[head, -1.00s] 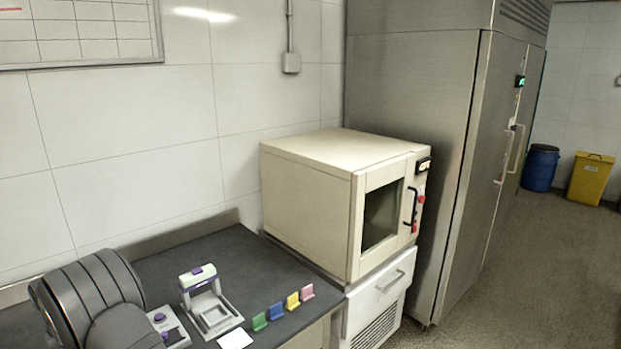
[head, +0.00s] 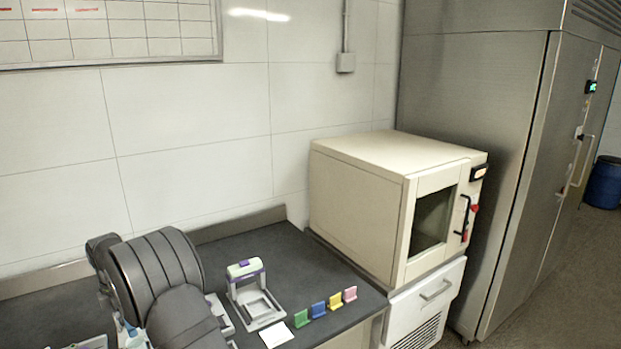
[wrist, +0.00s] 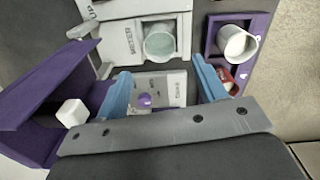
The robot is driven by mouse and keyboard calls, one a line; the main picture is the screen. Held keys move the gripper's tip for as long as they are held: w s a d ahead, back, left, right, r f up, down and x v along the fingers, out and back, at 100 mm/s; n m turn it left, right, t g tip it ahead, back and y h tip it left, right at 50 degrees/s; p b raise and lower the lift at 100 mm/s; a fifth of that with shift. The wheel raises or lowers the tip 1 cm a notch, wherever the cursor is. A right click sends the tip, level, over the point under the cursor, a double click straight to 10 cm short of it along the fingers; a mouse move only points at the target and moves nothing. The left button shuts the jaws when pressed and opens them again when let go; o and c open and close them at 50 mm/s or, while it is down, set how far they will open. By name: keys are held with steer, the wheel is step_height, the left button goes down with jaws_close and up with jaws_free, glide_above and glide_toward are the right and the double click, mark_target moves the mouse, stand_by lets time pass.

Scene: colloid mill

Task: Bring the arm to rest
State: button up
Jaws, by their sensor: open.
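My gripper (wrist: 160,70) shows in the wrist view with its two blue fingers spread apart and nothing held between them. Beyond and between the fingers lies a white panel with a purple knob (wrist: 145,100). A light grey unit marked METER (wrist: 118,38) holds a pale cylindrical cup (wrist: 159,42). In the head view my dark grey arm is at the lower left, over the bench (head: 240,247). The gripper's fingers cannot be made out there.
In the wrist view, a purple holder (wrist: 212,38) with a white cup (wrist: 236,42) is at right; an open purple box (wrist: 40,100) with a white cube (wrist: 71,112) is at left. A white-and-purple stand (head: 256,308), coloured tabs (head: 318,310) and a cream oven (head: 350,195) stand right of my arm.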

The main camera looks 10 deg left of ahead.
step_height(320, 180, down, 9)
steer(key=shift+r, duration=0.1)
steer(key=shift+w+a, duration=0.1)
steer(key=shift+a, duration=0.05)
step_height(320, 180, up, 3)
steer(key=shift+r, duration=0.2)
steer(key=w+d+r, duration=0.5)
steer(key=d+r, duration=0.2)
steer(key=d, duration=0.4)
steer(key=w+d+m, duration=0.3)
steer(key=d+m, duration=0.2)
steer(key=d, duration=1)
steer(key=w+d+m, duration=0.4)
steer(key=d, duration=1.1)
steer(key=a+f, duration=0.5)
steer(key=a, duration=0.2)
steer(key=shift+f, duration=0.1)
